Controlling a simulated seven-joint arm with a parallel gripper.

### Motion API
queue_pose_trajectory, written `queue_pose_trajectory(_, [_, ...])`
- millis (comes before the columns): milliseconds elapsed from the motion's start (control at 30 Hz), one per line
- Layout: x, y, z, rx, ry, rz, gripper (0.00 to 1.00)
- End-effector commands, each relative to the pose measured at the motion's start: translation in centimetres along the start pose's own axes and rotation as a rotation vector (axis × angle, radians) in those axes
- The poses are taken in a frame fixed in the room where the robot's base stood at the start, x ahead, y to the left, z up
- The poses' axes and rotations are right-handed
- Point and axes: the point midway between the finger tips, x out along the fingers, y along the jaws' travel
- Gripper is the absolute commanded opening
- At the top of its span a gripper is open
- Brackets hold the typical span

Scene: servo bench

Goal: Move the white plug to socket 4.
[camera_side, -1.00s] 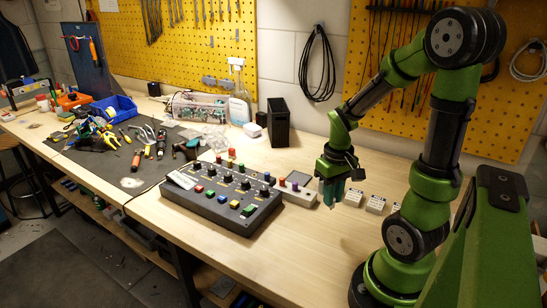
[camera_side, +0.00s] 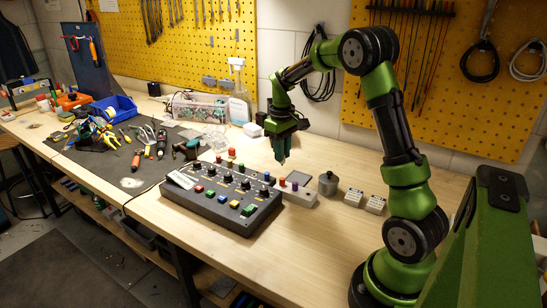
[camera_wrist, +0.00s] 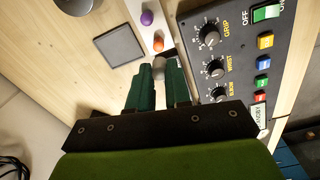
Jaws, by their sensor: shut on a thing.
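My gripper (camera_side: 281,158) is above the work surface, behind the right part of the control box, with its green fingers pointing down. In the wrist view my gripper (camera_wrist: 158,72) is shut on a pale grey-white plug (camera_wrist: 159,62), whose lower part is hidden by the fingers. The light socket strip (camera_side: 306,197) carries a red-orange plug (camera_side: 282,182) and a purple plug (camera_side: 294,186). In the wrist view the orange plug (camera_wrist: 158,44) and purple plug (camera_wrist: 147,18) stand in line just beyond the held plug. Socket numbers are not readable.
The black control box (camera_side: 222,200) with knobs and coloured buttons stands close in front of the strip. A metal cylinder (camera_side: 328,184) and two pale blocks (camera_side: 353,197) lie to the right. A dark square pad (camera_wrist: 119,46) lies beside the strip. The front bench is clear.

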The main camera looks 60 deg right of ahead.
Motion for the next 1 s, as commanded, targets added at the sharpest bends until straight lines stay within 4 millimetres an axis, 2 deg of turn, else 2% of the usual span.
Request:
queue_pose_trajectory(33, [0.4, -0.1, -2.0, -0.031, -0.001, 0.000, 0.00])
queue_pose_trajectory(200, [1.2, -0.7, -6.8, -0.123, 0.003, -0.006, 0.00])
queue_pose_trajectory(400, [1.8, -1.5, -9.8, -0.187, 0.009, -0.013, 0.00])
queue_pose_trajectory(667, [2.8, -1.7, -10.5, -0.204, 0.010, -0.016, 0.00])
queue_pose_trajectory(1000, [5.5, -1.7, -10.5, -0.202, 0.010, -0.016, 0.00])
